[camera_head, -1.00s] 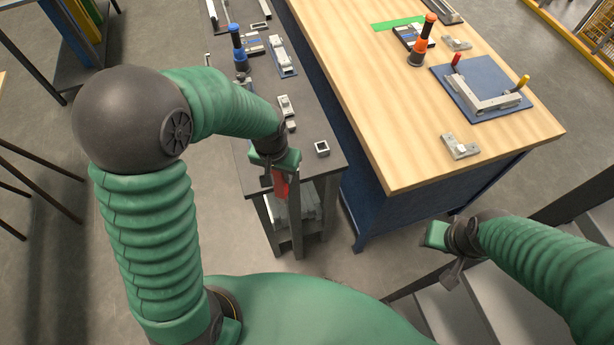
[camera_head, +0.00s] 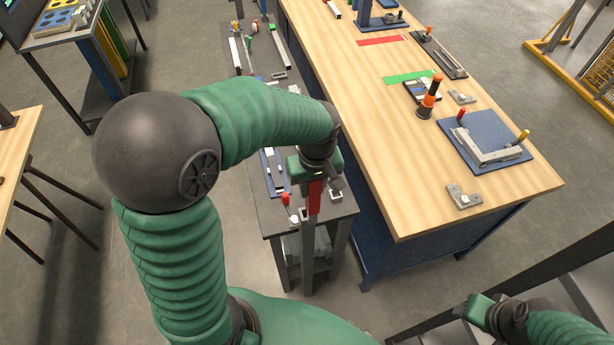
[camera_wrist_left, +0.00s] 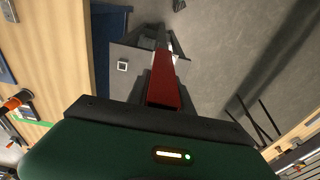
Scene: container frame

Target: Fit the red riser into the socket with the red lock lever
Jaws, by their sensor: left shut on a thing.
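A red riser (camera_head: 315,197), a slim upright bar, is held in my left gripper (camera_head: 316,180), above the near end of the narrow grey table. In the left wrist view the red riser (camera_wrist_left: 165,80) sticks out ahead of the gripper (camera_wrist_left: 165,108). A pale angled frame (camera_head: 492,150) lies on a blue plate on the wooden bench, well to the right of the gripper. It has a red lock lever (camera_head: 461,116) at its left end and a yellow lever (camera_head: 523,136) at its right. The socket opening is too small to make out. My right gripper (camera_head: 478,307) is at the lower right; its jaws are unclear.
The wooden bench (camera_head: 400,190) has clear room left of the plate. An orange-and-black upright tool (camera_head: 430,97) stands behind it, and a grey bracket (camera_head: 463,196) lies in front. A red-topped piece (camera_head: 286,199) stands on the grey table (camera_head: 268,215) left of the riser.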

